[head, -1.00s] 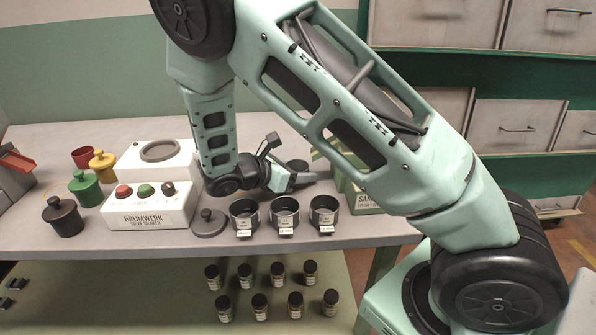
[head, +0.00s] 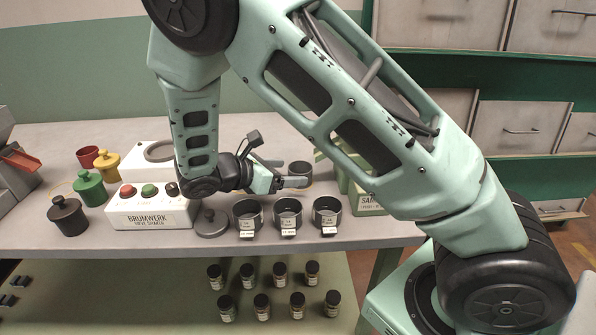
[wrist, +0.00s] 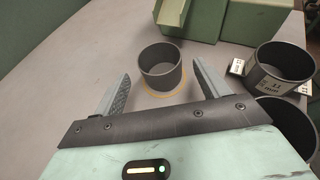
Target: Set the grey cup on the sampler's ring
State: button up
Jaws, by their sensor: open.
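The grey cup (head: 300,170) stands upright on the table, past my gripper (head: 291,174). In the wrist view the cup (wrist: 160,70) stands on a thin orange ring mark (wrist: 183,93). My gripper (wrist: 161,72) is open and empty, one finger to each side of the cup, with gaps visible on both sides. The green sampler (head: 366,203) is right of the cup, partly behind my arm; its body also shows in the wrist view (wrist: 205,18). I cannot make out its ring.
Three labelled dark cups (head: 288,212) line the table's front edge. A white sieve shaker (head: 150,215) with buttons stands left, beside a dark lid (head: 211,225). Red, yellow, green and black pots (head: 67,217) are further left. Small bottles (head: 262,305) stand below.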

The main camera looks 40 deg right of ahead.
jog(key=v, duration=0.6)
jog(key=shift+a+r, duration=0.15)
jog(key=shift+a, duration=0.25)
